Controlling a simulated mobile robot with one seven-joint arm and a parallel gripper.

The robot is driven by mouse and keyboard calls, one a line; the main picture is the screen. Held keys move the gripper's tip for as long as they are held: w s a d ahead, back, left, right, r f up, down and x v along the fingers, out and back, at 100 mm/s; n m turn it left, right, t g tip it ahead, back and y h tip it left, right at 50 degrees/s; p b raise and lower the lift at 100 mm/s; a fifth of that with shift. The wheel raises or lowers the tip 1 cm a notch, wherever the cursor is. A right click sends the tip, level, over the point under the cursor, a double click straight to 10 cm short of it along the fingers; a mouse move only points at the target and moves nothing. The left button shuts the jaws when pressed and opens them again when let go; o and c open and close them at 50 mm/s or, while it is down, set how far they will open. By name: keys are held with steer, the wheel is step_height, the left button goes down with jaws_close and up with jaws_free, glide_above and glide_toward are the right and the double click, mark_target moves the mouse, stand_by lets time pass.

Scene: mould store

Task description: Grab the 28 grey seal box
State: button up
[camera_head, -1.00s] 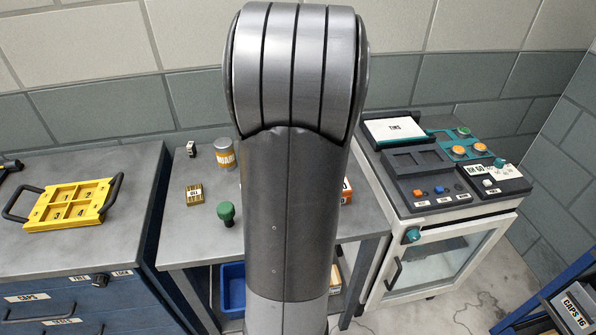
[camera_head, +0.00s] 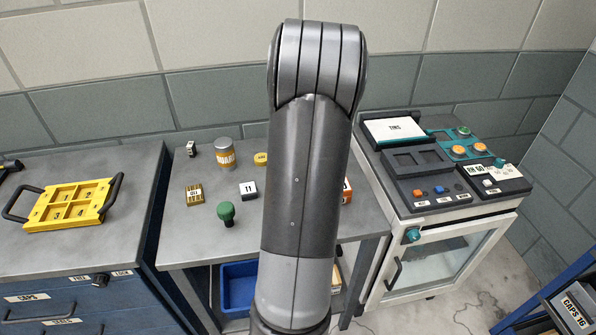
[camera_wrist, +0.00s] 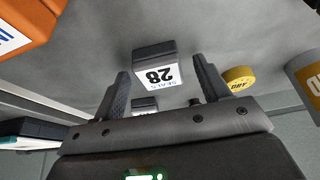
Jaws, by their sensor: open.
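The 28 seal box (camera_wrist: 155,54) is a dark grey block with a white label reading "SEALS 28", upside down in the wrist view. It sits on the grey table top, beyond my gripper (camera_wrist: 160,72). My gripper is open, with one finger on each side of the label in the picture. Nothing is held, and I cannot tell how far the fingertips are from the box. In the head view my arm hides this box and my gripper.
A similar box marked 11 (camera_head: 248,190) stands on the table near a green knob-like piece (camera_head: 227,213). A yellow round tin (camera_wrist: 238,78) and a larger tin (camera_head: 225,154) are nearby. An orange box (camera_wrist: 22,25) is at the wrist view's left.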

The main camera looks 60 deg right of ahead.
steer(key=shift+f, duration=0.15)
steer(key=shift+c, duration=0.6)
steer(key=c, duration=0.9)
steer(key=shift+c, duration=0.2)
